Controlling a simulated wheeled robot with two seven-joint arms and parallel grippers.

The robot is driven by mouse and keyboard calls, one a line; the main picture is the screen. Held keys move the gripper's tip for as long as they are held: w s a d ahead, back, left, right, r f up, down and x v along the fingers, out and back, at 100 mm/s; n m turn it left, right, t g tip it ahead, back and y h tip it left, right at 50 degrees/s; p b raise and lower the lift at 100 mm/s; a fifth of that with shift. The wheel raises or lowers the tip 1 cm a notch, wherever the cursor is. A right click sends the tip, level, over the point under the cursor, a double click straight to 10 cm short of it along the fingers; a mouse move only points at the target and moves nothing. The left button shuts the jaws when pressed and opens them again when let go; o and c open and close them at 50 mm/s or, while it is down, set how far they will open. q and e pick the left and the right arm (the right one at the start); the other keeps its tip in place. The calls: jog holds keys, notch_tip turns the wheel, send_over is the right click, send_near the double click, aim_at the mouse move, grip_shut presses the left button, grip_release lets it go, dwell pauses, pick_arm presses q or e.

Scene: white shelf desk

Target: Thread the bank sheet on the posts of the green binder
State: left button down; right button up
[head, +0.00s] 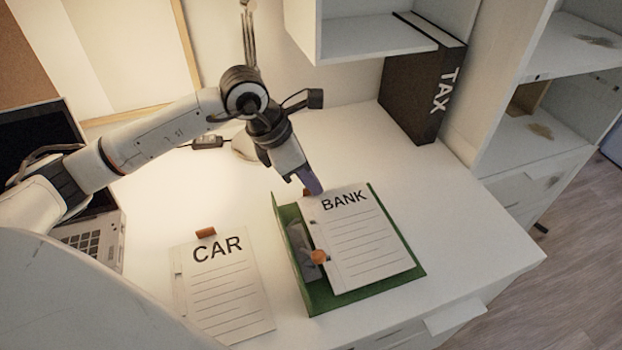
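The white bank sheet (362,240), marked BANK, lies over the open green binder (378,284), roughly in line with it. A grey metal part (300,243) of the binder shows along the left; I cannot tell whether the posts pass through the sheet. My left gripper (311,187) points down at the sheet's top edge, its fingertips overlapping that edge. The gap between the fingers is hidden, so a grip cannot be made out. My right gripper is out of view.
A CAR sheet (225,288) with an orange tab lies on the white desk (460,225), left of the binder. A black TAX binder (420,95) stands at the back under a shelf (370,38). A laptop (105,232) is at the left. Desk right of the green binder is clear.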

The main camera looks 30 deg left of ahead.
pick_arm(q)
jog(key=shift+f+b, duration=0.45)
jog(key=shift+f, duration=0.15)
dwell(0.3)
jog(key=c, duration=1.9)
grip_release()
jog(key=v, duration=1)
jog(key=shift+r, duration=0.25)
jog(key=shift+f, duration=0.1)
